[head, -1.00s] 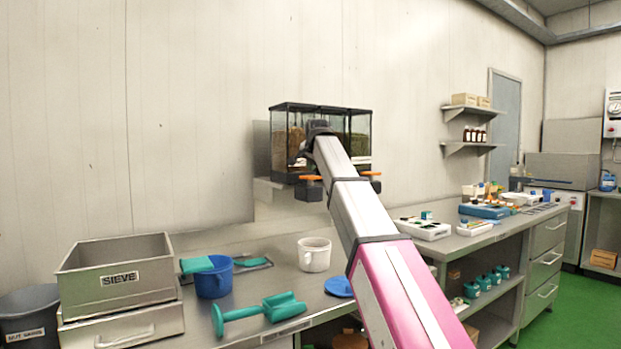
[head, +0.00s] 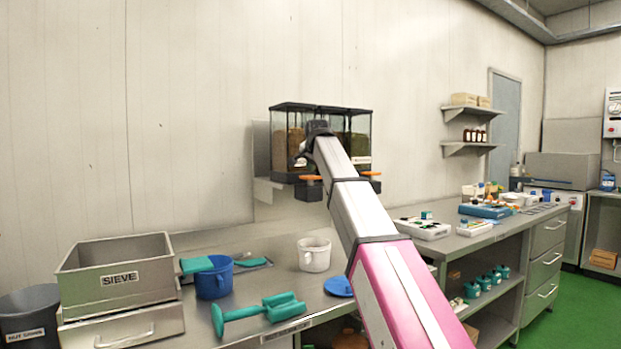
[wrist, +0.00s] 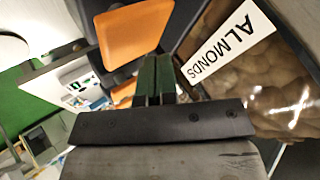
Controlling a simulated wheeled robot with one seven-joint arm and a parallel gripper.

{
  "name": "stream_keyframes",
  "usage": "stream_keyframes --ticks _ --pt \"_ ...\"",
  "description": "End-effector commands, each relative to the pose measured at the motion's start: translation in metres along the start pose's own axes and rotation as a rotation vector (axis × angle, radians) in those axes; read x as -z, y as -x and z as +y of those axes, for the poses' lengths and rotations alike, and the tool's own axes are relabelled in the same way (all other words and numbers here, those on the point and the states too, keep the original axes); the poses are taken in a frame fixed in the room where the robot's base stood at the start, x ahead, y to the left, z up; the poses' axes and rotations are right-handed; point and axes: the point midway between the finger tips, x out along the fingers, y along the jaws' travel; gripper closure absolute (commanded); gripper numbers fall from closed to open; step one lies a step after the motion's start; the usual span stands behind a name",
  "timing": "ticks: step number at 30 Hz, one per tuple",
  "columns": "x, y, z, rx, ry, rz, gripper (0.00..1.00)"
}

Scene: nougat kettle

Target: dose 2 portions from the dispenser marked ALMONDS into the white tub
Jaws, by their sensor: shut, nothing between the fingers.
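The dispenser marked ALMONDS (wrist: 270,88) fills the right of the wrist view, with tan nuts behind a clear wall and its label tilted. In the head view, the left wall dispenser (head: 288,138) holds similar tan contents; my arm covers part of it. An orange paddle (wrist: 137,36) is just beyond my gripper's fingertips in the wrist view; I cannot tell whether they touch it. My gripper (wrist: 157,62) is shut and empty, its dark green fingers together beside the dispenser. The white tub (head: 314,257) stands upright on the bench, below the dispensers; its inside is hardly visible.
A second dispenser (head: 360,140) with darker greenish contents adjoins on the right. On the bench are a blue jug (head: 214,281), a green scoop (head: 258,313), a blue disc (head: 339,287) and a SIEVE box (head: 118,277). Bare bench shows around the tub.

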Motion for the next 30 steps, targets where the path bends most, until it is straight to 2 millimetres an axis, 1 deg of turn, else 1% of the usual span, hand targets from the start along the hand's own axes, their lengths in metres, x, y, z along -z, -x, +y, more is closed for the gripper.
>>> stream_keyframes --ticks 6,30 --pt "-0.0035 -0.0046 0.0036 0.0 0.0 0.0 1.0" --pt "-0.0055 -0.0075 0.0056 0.0 0.0 0.0 1.0"
